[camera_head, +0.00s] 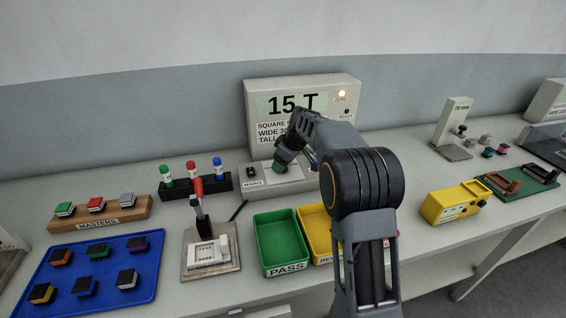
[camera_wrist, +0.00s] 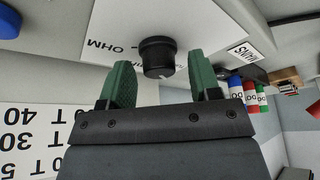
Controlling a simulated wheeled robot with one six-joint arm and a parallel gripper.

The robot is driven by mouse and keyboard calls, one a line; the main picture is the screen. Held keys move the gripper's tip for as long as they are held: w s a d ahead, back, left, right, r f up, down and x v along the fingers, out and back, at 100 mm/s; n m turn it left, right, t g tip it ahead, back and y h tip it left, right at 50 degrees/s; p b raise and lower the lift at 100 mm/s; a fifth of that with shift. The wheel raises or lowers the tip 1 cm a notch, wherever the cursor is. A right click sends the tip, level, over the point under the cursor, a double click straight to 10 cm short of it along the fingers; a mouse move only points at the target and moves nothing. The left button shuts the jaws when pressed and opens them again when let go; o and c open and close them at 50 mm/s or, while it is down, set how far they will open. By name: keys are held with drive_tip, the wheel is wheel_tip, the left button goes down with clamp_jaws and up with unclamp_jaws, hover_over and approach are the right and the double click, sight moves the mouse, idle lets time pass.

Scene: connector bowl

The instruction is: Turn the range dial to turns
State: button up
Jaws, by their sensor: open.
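The range dial (camera_wrist: 157,55) is a black round knob on a pale panel in the wrist view, which shows the scene upside down. The word OHM is printed beside it. A small pale mark shows on the knob's near edge. My gripper (camera_wrist: 160,72) is open, with a green finger on either side of the dial and gaps between. In the head view my gripper (camera_head: 283,160) is over the meter's front panel (camera_head: 256,189), and the dial is hidden there. The meter's display (camera_head: 290,104) reads "15 T".
A MAINS switch (camera_head: 251,172) is left of my gripper. A rack (camera_head: 178,192) holds green, red and blue capped bottles. Green (camera_head: 280,265) and yellow (camera_head: 314,222) trays stand in front. A yellow box (camera_head: 453,204) is to the right.

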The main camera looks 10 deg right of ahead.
drive_tip(key=p+v, duration=0.1)
drive_tip(key=v, duration=1.3)
drive_tip(key=shift+a, duration=0.1)
